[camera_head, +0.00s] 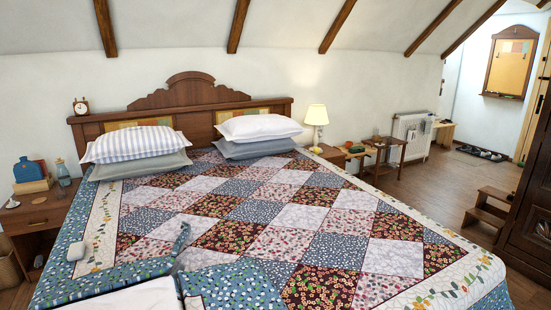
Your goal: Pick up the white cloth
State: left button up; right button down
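No gripper of mine shows in the head view. A small pale cloth-like piece (426,126) hangs at the right part of the white radiator (402,127), by the far wall. It is too small to tell its exact form. A larger plain white fabric area (135,297) lies at the near edge of the bed, beside blue floral fabric, and is cut off by the frame's bottom. I cannot tell whether it is a loose cloth or bed linen.
The bed with its patchwork quilt (325,250) fills the middle. A nightstand (35,215) stands left, with a bottle and small things. A lit lamp (316,118) stands right of the headboard. Wooden steps (487,212) and a dark armoire (530,200) bound the right floor.

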aim_at(77, 250)
jog(key=u, duration=1.35)
